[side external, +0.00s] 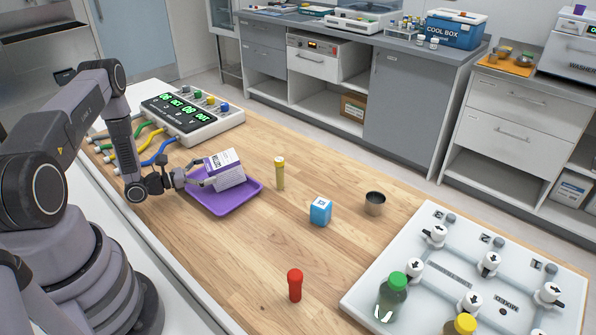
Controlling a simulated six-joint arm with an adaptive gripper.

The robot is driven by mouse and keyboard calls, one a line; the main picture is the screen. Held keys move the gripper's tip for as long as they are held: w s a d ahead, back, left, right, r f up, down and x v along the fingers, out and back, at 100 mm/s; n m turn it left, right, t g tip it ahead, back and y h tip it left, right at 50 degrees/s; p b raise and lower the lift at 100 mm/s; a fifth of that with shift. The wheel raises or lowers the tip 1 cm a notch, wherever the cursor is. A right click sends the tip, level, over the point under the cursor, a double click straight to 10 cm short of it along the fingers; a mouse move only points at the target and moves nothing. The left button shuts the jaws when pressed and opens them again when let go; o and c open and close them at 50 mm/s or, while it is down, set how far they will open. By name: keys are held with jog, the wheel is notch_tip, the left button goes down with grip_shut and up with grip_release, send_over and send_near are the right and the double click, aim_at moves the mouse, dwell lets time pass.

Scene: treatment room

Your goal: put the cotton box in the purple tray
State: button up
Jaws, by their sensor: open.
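The cotton box (229,176), white with a purple side, is tilted at the purple tray (228,206). Its lower end is within the tray's outline; I cannot tell how fully it rests on the tray floor. The tray lies flat on the wooden table. My gripper (204,179) is open, close at the left side of the box and above the tray's left part. The fingertips are small and partly hidden against the box, so contact is unclear.
A display unit with cables (192,118) is behind. A white valve board (450,270) with bottles fills the right front.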

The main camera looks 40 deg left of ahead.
jog(key=v, duration=0.3)
jog(key=shift+s+a, duration=0.15)
jog(key=shift+s, duration=0.1)
jog(key=d+r+m+g+h, duration=0.3)
jog(key=d+r+m+g, duration=0.45)
jog(key=r, duration=0.35)
jog(key=d+r+m+g+h, duration=0.3)
jog(key=d+r+m+g, duration=0.3)
jog(key=d+r+m, duration=0.4)
jog(key=s+d+r+m+t+y, duration=0.2)
jog(key=s+r+m+y, duration=1)
jog(key=s, duration=0.7)
notch_tip(320, 180, up, 3)
jog(key=shift+s+d+r+m+y, duration=0.2)
jog(key=shift+s+d+m+y, duration=0.15)
jog(key=shift+m, duration=0.7)
